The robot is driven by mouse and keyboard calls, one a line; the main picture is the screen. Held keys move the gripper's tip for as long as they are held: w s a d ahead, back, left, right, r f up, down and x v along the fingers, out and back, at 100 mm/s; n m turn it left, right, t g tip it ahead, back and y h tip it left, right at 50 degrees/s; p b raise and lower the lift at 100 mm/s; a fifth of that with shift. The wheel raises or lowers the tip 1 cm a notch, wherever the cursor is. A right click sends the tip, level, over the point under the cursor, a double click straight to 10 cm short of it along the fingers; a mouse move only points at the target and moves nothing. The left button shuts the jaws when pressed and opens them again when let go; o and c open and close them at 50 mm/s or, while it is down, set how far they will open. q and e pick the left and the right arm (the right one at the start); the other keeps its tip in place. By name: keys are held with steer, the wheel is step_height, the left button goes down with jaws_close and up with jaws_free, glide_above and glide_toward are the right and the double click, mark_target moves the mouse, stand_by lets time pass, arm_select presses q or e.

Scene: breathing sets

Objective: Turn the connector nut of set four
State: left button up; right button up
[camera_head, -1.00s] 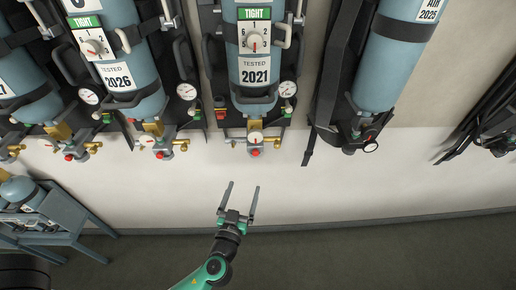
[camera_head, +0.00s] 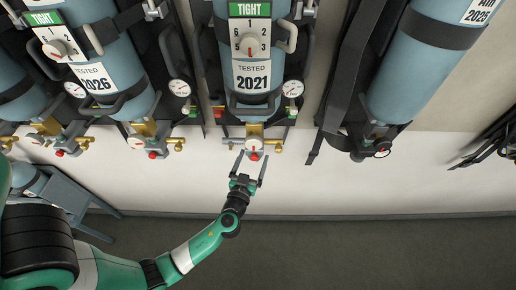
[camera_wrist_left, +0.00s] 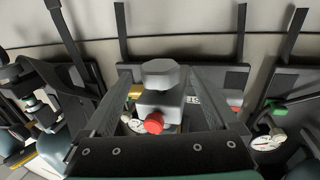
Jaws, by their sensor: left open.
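The set with the 2021 label (camera_head: 258,85) hangs at the centre of the head view; no set number is legible. A green TIGHT sign (camera_head: 250,9) and a numbered dial (camera_head: 250,44) are on its cylinder. Its valve with a red knob (camera_head: 254,156) is at the bottom. My left gripper (camera_head: 252,157) is open at this valve, with a fingertip on each side. In the left wrist view, a grey faceted nut-like part (camera_wrist_left: 160,73) and the red knob (camera_wrist_left: 153,123) appear between the open fingers, with gaps on both sides. Contact is not visible. My right gripper is out of view.
A similar set with the 2026 label (camera_head: 98,83) hangs to the left. Another cylinder (camera_head: 425,60) with dark straps hangs to the right. A small blue-grey table (camera_head: 70,195) stands at lower left. The wall and floor below the sets are mostly free.

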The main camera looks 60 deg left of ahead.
arm_select(q)
steer(key=shift+w+a, duration=0.3)
steer(key=shift+a, duration=0.15)
steer(key=shift+d, duration=0.1)
steer(key=shift+c, duration=0.7)
steer(key=c, duration=1.2)
steer(key=shift+s+f, duration=0.1)
